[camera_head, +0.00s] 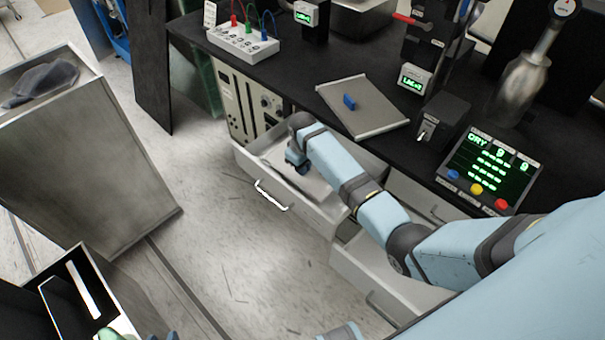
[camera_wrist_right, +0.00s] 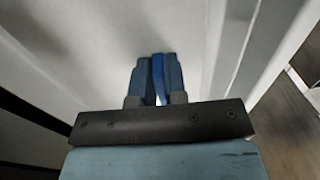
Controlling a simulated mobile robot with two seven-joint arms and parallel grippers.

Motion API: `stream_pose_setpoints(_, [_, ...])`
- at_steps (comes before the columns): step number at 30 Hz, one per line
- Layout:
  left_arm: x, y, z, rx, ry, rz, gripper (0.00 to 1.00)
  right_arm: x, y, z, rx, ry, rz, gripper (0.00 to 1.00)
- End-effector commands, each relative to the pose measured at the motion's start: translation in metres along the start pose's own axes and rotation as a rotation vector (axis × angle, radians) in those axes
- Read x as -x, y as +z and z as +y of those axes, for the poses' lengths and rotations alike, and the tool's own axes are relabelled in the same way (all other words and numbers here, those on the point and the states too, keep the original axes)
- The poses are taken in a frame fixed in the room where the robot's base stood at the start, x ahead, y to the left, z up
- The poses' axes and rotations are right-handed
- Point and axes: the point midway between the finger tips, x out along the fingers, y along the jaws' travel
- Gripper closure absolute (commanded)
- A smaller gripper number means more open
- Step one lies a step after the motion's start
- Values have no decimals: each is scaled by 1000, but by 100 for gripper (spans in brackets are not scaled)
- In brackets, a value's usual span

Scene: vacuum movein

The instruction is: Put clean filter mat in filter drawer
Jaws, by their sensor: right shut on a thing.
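My right gripper (camera_head: 300,170) reaches down into an open drawer (camera_head: 330,217) under the counter. In the right wrist view its fingers (camera_wrist_right: 157,80) are shut on an upright blue tab (camera_wrist_right: 158,72). A pale flat surface lies below the tab in the drawer, and it also shows in the right wrist view (camera_wrist_right: 185,25). It looks like a white filter mat, but its edges are partly hidden by my arm. A grey flat mat or plate (camera_head: 378,112) with a blue tab (camera_head: 349,102) lies on the counter. My left gripper is not clearly visible.
A second open drawer (camera_head: 365,268) is beside the first, to the right. The black counter (camera_head: 300,75) holds a panel with a green display (camera_head: 490,165) and a white box with coloured plugs (camera_head: 243,42). A metal bin (camera_head: 95,165) stands at the left, with clear floor between.

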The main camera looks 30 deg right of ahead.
Motion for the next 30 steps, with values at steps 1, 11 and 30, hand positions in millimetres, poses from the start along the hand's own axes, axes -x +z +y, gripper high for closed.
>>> stream_pose_setpoints(1, [-1,0,0,1,0,1,63,-6,0,0,0,0,-1,100])
stream_pose_setpoints(11, [-4,5,0,8,1,-11,63,-35,0,0,0,1,1,100])
stream_pose_setpoints(30, [-3,3,-1,4,0,-4,63,-38,0,0,0,0,0,62])
